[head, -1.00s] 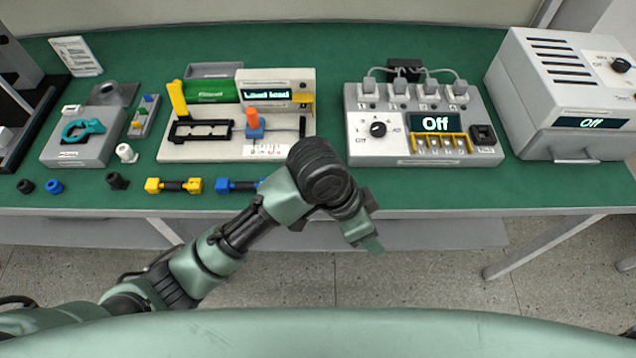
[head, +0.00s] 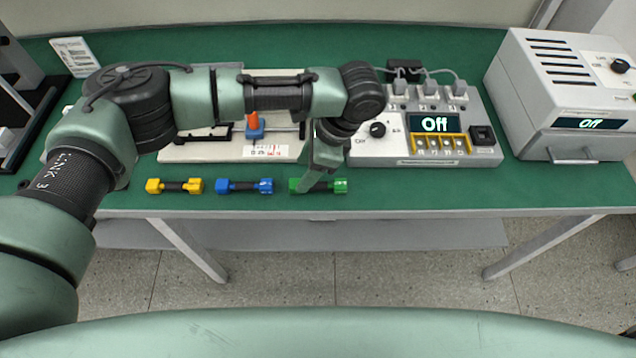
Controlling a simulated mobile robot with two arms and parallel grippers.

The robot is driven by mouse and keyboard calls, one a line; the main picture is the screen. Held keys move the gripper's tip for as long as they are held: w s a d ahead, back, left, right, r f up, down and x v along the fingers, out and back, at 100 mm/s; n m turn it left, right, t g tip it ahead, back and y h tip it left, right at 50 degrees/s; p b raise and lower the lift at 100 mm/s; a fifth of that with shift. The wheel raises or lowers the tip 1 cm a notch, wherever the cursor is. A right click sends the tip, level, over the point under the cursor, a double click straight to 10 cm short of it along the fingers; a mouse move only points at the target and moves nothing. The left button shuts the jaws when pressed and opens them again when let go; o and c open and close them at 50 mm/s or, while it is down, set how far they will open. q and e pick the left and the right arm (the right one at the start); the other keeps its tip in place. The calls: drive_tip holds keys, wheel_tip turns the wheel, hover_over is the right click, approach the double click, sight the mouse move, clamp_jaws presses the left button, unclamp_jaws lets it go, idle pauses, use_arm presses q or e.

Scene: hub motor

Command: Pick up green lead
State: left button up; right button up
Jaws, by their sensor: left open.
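The green lead (head: 338,186) lies near the front edge of the green bench, the rightmost of a row of three leads. It has green ends and a dark middle. My left gripper (head: 316,184) points down over the green lead and covers part of its left half. It is open, and I cannot tell whether the fingers touch the lead. My right gripper is not in view.
A blue lead (head: 245,186) and a yellow lead (head: 174,186) lie to the left. Behind stand a grey control box (head: 470,142) reading Off and a large white unit (head: 570,95). My left arm hides much of the left bench.

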sight(298, 181)
use_arm(q)
drive_tip(key=p+x, duration=0.1)
drive_tip(key=x, duration=0.4)
drive_tip(key=shift+w+d+f, duration=0.1)
drive_tip(key=shift+f, duration=0.05)
clamp_jaws()
wheel_tip(298, 181, up, 20)
drive_tip(key=b, duration=0.1)
idle(0.4)
